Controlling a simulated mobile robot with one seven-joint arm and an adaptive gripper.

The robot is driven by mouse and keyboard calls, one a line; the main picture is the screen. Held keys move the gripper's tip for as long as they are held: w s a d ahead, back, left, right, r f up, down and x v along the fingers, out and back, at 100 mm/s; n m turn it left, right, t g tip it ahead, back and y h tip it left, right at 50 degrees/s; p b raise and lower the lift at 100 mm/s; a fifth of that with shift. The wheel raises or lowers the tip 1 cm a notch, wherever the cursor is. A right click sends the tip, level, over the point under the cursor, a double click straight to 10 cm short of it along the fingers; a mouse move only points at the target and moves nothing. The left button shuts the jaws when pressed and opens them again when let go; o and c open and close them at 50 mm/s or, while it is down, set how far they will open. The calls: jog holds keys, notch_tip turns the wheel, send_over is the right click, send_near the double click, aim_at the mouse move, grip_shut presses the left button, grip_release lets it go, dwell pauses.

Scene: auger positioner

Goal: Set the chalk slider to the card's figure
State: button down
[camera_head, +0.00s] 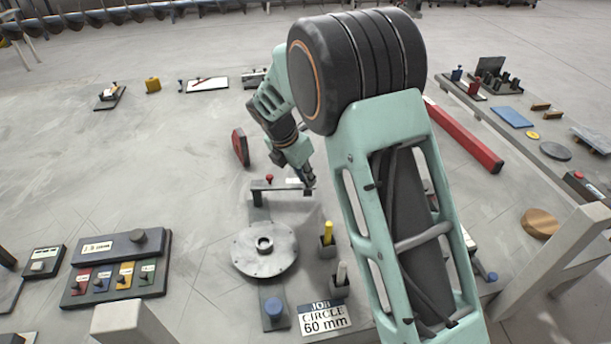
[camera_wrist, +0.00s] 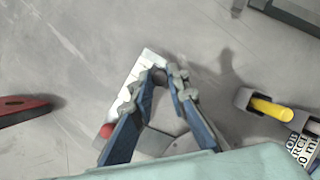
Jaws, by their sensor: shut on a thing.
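The white card (camera_head: 325,318) reads "JOB CIRCLE 60 mm"; part of it shows in the wrist view (camera_wrist: 303,150). A dark cross bar (camera_head: 262,186) stands behind a round grey disc (camera_head: 265,250), with a red knob (camera_head: 269,178) at its left and a white scale strip along it. In the wrist view the scale strip (camera_wrist: 128,92) runs beside my fingers, with the red knob (camera_wrist: 106,131) at its near end. My gripper (camera_wrist: 168,78) is shut on a small dark piece at the bar, apparently the chalk slider, mostly hidden by the fingers. The scale reading is not legible.
A yellow chalk stick (camera_head: 327,232) and a white one (camera_head: 341,272) stand in holders right of the disc. A blue knob (camera_head: 274,307) is at the front. A red wedge (camera_head: 240,147) stands behind left. A coloured switch panel (camera_head: 116,280) lies left.

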aim_at(300, 186)
jog(key=shift+a, duration=0.15)
jog(key=shift+s+a+p, duration=0.1)
jog(key=shift+a+p, duration=0.35)
jog(key=shift+a, duration=1)
jog(key=c, duration=1.9)
grip_release()
jog(key=shift+d, duration=0.1)
jog(key=v, duration=1.2)
jog(key=shift+s, duration=0.1)
